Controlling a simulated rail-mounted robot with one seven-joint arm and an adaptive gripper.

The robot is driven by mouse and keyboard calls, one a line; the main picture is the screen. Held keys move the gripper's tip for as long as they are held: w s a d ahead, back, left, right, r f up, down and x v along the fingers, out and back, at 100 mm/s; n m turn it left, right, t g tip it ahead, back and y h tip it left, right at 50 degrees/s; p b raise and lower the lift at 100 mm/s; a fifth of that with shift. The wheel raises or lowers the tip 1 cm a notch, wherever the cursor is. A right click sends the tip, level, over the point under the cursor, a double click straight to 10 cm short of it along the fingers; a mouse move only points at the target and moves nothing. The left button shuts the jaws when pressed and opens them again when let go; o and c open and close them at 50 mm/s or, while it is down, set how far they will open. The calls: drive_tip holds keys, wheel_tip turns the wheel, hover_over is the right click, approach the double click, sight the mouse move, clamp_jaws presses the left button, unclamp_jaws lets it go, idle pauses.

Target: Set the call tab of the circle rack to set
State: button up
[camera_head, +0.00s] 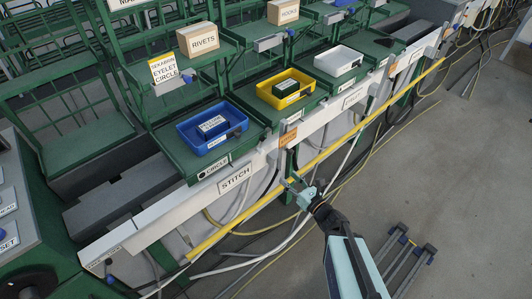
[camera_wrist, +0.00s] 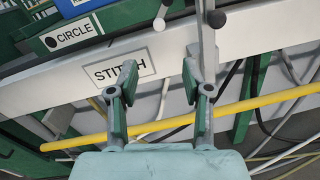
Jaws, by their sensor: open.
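The circle rack is the green stand whose front edge carries a CIRCLE plate (camera_head: 213,167); that plate also shows in the wrist view (camera_wrist: 72,34). A card reading EYELET CIRCLE (camera_head: 163,69) stands on its upper shelf, with a small blue-ended piece beside it. I cannot tell which part is the call tab or how it is set. My gripper (camera_head: 297,184) is open and empty in front of the white rail, right of the STITCH plate (camera_head: 234,180). In the wrist view its fingers (camera_wrist: 158,82) stand apart, with a white-knobbed pin (camera_wrist: 159,24) and a black knob (camera_wrist: 215,18) beyond.
A blue bin (camera_head: 212,128) sits on the circle rack, below a RIVETS box (camera_head: 198,40). A yellow bin (camera_head: 286,90) and a white bin (camera_head: 338,62) stand farther right. A yellow pipe (camera_head: 330,152) runs along the front, above loose cables.

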sight(263, 153)
drive_tip(key=b+x, duration=0.3)
drive_tip(key=x, duration=1.4)
drive_tip(key=shift+w+a, duration=0.1)
drive_tip(key=shift+a, duration=0.1)
clamp_jaws()
